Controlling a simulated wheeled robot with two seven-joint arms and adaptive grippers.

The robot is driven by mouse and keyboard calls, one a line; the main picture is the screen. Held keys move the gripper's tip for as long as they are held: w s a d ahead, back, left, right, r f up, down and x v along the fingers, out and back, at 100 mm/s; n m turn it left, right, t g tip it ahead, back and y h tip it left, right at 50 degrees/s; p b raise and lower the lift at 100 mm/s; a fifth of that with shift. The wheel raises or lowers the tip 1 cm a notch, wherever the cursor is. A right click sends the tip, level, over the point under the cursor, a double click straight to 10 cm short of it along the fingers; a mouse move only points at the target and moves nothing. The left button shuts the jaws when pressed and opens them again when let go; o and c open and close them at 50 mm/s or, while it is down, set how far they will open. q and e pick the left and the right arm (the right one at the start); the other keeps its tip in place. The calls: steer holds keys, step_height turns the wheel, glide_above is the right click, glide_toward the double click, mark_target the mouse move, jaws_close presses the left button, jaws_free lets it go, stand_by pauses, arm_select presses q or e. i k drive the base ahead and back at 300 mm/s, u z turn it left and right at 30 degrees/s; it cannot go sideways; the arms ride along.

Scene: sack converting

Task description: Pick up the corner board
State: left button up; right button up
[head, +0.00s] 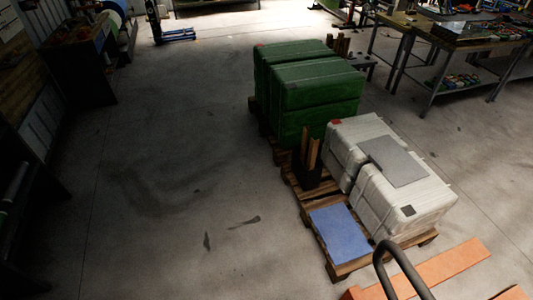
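Several tall, narrow brown boards, which look like corner boards (313,152), stand upright in a dark holder (311,178) on a wooden pallet. They are just left of the white wrapped bales. Which one is the task's corner board I cannot tell. More upright brown pieces (341,45) show behind the green stack, partly hidden by it. Neither of my grippers is in the head view.
White bales (430,205) with a grey sheet (398,161) on top and a blue sheet (340,233) share the pallet. Green bales (318,85) stand behind. A dark curved handle (405,262) and orange pieces (450,265) are at bottom right. Floor at left is clear.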

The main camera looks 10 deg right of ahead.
mark_target(314, 144)
steer(key=u, duration=0.55)
steer(key=i, duration=1.5)
steer(key=z, duration=0.4)
steer(key=i, duration=1.15)
steer(key=z, duration=0.85)
